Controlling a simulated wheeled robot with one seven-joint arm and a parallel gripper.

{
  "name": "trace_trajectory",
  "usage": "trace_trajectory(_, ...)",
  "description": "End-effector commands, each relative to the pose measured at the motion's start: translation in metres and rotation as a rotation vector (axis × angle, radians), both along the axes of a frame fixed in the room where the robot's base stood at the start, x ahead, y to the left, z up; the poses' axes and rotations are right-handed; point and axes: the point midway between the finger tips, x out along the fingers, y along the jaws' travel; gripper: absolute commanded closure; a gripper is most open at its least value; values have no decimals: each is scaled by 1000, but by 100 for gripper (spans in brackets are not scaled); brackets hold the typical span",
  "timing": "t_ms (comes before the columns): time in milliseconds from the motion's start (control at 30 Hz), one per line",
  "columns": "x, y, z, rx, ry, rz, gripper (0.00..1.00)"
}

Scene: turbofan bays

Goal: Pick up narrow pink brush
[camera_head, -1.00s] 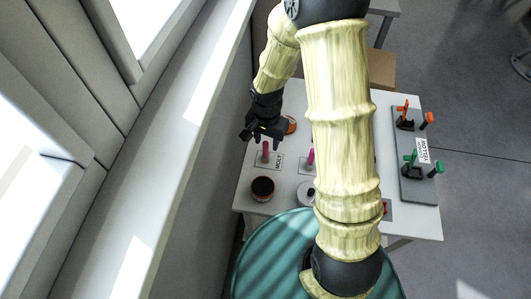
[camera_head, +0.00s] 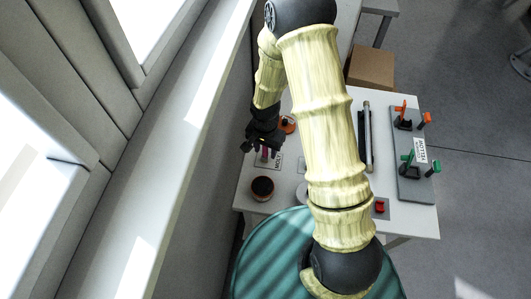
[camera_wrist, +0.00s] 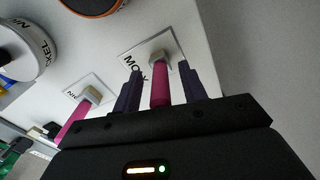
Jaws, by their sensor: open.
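A slim pink brush (camera_head: 264,154) stands upright on a white card marked "MOLY" at the left of the white table. In the wrist view this pink brush (camera_wrist: 160,88) lies between my two dark fingers, its pale bristle end at the card. My gripper (camera_wrist: 160,75) is open, a finger on each side with small gaps. In the head view my gripper (camera_head: 262,142) is over the brush and covers part of it. A second pink brush (camera_wrist: 75,122) stands on its own card to the left in the wrist view; my arm hides it in the head view.
A white labelled tub (camera_wrist: 28,48) is at left in the wrist view. A grey tray (camera_head: 414,185) with orange and green fixtures is at right. The wall stands close at left.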

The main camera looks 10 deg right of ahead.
Motion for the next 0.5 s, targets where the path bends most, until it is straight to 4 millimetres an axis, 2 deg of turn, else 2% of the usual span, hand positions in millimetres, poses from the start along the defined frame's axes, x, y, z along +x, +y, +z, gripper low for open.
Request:
trace_trajectory(467,0,0,0,-1,-1,2,58)
trace_trajectory(500,0,0,0,-1,-1,1,62)
